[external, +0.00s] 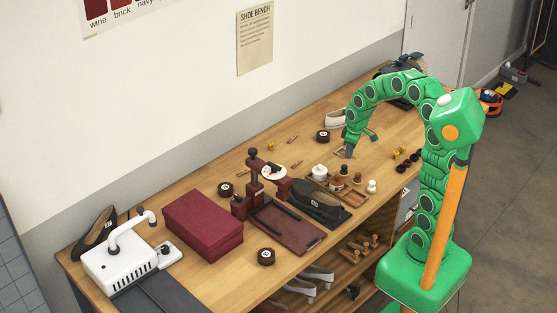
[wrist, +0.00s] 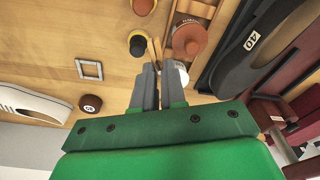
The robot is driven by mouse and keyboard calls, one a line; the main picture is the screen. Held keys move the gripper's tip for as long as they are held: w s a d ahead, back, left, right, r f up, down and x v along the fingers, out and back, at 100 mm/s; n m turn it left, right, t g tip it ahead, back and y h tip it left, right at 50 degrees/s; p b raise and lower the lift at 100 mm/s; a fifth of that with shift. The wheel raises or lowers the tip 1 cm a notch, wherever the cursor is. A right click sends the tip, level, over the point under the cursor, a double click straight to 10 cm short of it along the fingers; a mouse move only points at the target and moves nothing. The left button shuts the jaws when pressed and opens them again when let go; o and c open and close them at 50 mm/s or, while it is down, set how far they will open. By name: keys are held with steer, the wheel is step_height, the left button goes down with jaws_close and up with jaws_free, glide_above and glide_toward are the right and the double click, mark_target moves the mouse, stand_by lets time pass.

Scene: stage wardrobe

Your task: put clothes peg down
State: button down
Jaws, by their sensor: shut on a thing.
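My gripper (external: 349,153) is low over the middle of the wooden bench in the external view. In the wrist view my gripper (wrist: 153,70) is shut on a slim wooden clothes peg (wrist: 154,50), which sticks out past the fingertips. Part of the peg is hidden between the fingers. Whether the peg touches the bench top cannot be told. The peg in the gripper is too small to make out in the external view. Other small wooden pegs (external: 296,165) lie on the bench to the left.
Near the fingers are a yellow-and-black pot (wrist: 138,43), a terracotta-topped jar (wrist: 188,40) and a square metal buckle (wrist: 89,69). A black shoe (wrist: 255,45), a pale shoe (wrist: 35,105) and a dark round tin (wrist: 90,103) stand farther out. Bare bench (wrist: 60,45) shows around the buckle.

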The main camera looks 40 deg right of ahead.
step_height(320, 180, up, 15)
steer(key=w+a+n, duration=0.1)
steer(key=w+a, duration=0.3)
steer(key=a, duration=0.5)
steer(key=w+a+r+n, duration=0.15)
steer(key=w+a, duration=0.25)
steer(key=a, duration=0.4)
steer(key=w+a+n, duration=0.2)
steer(key=w+a, duration=0.2)
steer(key=a, duration=0.5)
steer(key=s+a+f+n, duration=0.1)
steer(key=s+a+n, duration=0.15)
steer(key=a, duration=1.15)
steer(key=s+a+f+n, duration=0.1)
steer(key=s+a+n, duration=0.15)
steer(key=a, duration=1.25)
glide_above(202, 220)
steer(key=shift+g+y, duration=0.3)
steer(key=shift+s+d+f, duration=0.1)
steer(key=shift+s+f, duration=0.05)
steer(key=shift+f, duration=6.9)
steer(key=shift+f, duration=0.1)
